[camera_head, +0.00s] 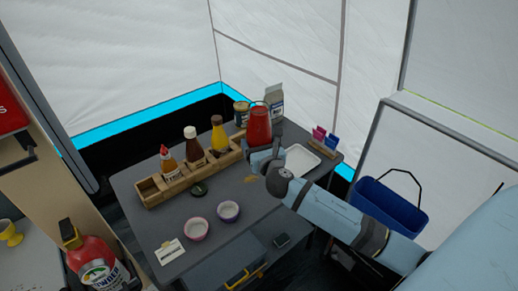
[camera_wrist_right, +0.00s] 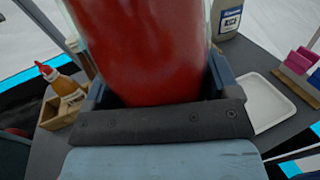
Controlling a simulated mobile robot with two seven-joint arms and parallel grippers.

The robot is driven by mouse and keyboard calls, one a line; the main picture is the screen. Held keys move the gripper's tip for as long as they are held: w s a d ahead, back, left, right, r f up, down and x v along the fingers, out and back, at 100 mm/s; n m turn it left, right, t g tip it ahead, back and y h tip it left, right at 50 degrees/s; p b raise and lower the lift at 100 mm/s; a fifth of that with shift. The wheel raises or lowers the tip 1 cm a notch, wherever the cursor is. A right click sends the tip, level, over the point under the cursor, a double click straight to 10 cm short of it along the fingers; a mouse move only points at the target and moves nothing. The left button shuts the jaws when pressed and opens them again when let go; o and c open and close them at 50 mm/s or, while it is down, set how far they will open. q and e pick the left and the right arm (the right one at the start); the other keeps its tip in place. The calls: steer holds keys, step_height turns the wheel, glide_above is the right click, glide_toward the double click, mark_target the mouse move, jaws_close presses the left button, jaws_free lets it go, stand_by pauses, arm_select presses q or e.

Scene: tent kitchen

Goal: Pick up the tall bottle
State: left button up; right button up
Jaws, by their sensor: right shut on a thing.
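The tall bottle (camera_head: 259,124) is red and stands upright near the back of the grey table. It fills the middle of the right wrist view (camera_wrist_right: 145,50), and its top is cut off there. My right gripper (camera_head: 262,152) is shut on it, with one finger on each side of its lower part. I cannot tell whether its base touches the table. My left gripper is not in view.
A wooden rack (camera_head: 150,193) with several sauce bottles stands to the left. A carton (camera_head: 273,102) and a can (camera_head: 241,114) stand behind. A white tray (camera_head: 302,161) lies to the right, and two small bowls (camera_head: 195,229) (camera_head: 228,211) stand in front. A blue bin (camera_head: 388,208) is at the right.

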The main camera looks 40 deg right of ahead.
mark_target(258, 129)
steer(key=shift+r+p, duration=0.3)
steer(key=shift+r, duration=2.35)
steer(key=shift+r, duration=0.1)
steer(key=shift+w, duration=0.1)
